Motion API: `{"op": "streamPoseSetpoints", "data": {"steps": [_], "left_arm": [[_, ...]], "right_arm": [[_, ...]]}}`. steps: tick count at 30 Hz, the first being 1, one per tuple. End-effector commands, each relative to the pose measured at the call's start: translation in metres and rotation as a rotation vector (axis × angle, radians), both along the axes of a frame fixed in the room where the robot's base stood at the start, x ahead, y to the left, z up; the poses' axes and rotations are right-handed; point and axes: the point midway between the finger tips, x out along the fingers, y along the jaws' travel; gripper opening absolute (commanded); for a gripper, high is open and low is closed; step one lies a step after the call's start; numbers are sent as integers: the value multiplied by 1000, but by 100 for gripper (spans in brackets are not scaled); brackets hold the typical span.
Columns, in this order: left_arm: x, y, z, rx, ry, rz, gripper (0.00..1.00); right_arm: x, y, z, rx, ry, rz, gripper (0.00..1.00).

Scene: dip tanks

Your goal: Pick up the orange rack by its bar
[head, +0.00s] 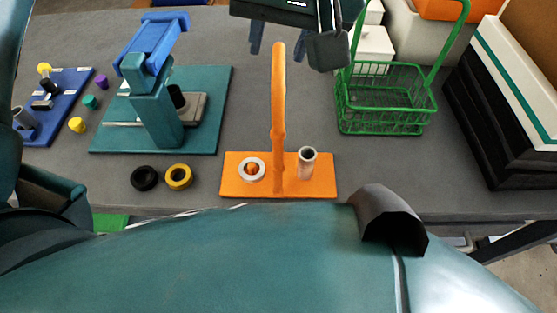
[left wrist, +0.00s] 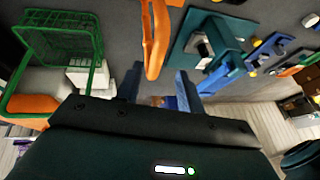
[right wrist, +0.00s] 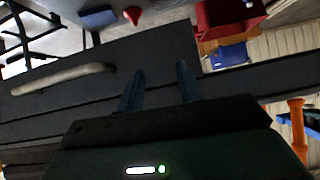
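The orange rack (head: 233,186) stands on the grey table, with a flat base and an upright bar (head: 278,100). Its base carries a pale ring (head: 252,169) around a peg and a grey tube (head: 307,161). My left gripper (head: 277,58) is open beyond the bar's top end in the head view, one finger on each side of it. In the left wrist view the bar (left wrist: 154,40) lines up with the gap between the left fingertips (left wrist: 159,70); I cannot tell if it is inside the gap. My right gripper (right wrist: 160,68) is open and empty, away from the rack.
A green wire basket (head: 385,105) with a tall handle stands right of the rack. A teal press with a blue lever (head: 155,110) stands left. Black (head: 144,178) and yellow (head: 178,177) rings lie near the rack's left side. A black-and-white case (head: 505,100) is far right.

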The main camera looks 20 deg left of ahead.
Motion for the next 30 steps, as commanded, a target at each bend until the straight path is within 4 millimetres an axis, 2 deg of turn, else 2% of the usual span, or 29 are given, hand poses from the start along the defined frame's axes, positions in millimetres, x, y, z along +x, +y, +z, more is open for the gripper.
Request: {"op": "streamPoseSetpoints", "data": {"steps": [4,9,17,30], "left_arm": [[6,1,-20,2,6,0,38],[13,6,-40,0,4,2,38],[14,7,-44,-2,1,1,38],[14,7,-43,-1,3,1,4]], "right_arm": [[2,-3,9,-5,1,-5,36],[3,-7,5,-13,10,-17,36],[2,-7,0,-11,21,-20,36],[1,-4,2,-7,19,-17,36]]}}
